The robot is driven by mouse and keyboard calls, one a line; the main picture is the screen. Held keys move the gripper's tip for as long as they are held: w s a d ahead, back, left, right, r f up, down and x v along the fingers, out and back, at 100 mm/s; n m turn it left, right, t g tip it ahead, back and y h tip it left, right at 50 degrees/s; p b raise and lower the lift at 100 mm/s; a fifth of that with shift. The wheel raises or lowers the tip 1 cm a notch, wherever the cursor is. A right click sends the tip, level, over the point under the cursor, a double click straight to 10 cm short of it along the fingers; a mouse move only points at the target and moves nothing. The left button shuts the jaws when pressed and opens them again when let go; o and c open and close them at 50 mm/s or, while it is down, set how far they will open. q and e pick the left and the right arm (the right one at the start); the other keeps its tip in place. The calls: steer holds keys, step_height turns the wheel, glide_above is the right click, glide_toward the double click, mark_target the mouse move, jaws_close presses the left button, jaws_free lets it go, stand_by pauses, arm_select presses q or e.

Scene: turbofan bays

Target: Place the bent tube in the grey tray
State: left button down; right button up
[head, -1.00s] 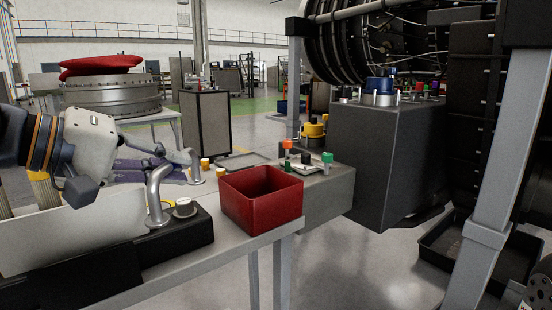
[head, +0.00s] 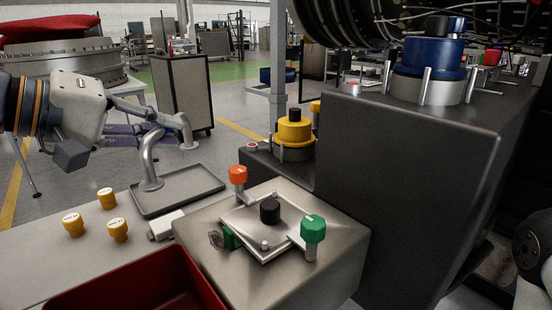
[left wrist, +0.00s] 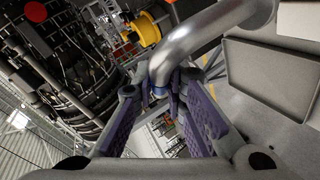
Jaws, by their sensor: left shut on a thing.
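The bent tube (head: 149,160) is a shiny grey metal pipe with a wider foot. My left gripper (head: 160,134) is shut on its upper part, with purple fingers around it. The tube hangs foot down over the left part of the grey tray (head: 198,191), a shallow rectangular tray on the table. I cannot tell whether the foot touches the tray floor. In the left wrist view the tube (left wrist: 205,38) runs from between the fingers to the upper right, and the tray (left wrist: 268,78) lies at the right. My right gripper is not in view.
Several yellow caps (head: 107,198) stand left of the tray. A red bin (head: 195,278) is in front. A grey box with a plate fixture, an orange knob (head: 238,175) and a green knob (head: 313,229) stands right of the tray. A large dark block (head: 405,150) rises behind it.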

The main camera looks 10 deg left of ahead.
arm_select(q)
steer(key=w+a+f, duration=0.2)
steer(key=w+f, duration=0.1)
steer(key=w, duration=0.1)
steer(key=w+a+f, duration=0.6)
steer(key=w+f, duration=0.1)
steer(key=shift+w+a, duration=0.1)
steer(key=shift+w, duration=0.25)
steer(key=shift+f, duration=1.3)
steer(key=shift+f, duration=0.1)
steer(key=c, duration=1.6)
jaws_free()
steer(key=shift+c, duration=0.2)
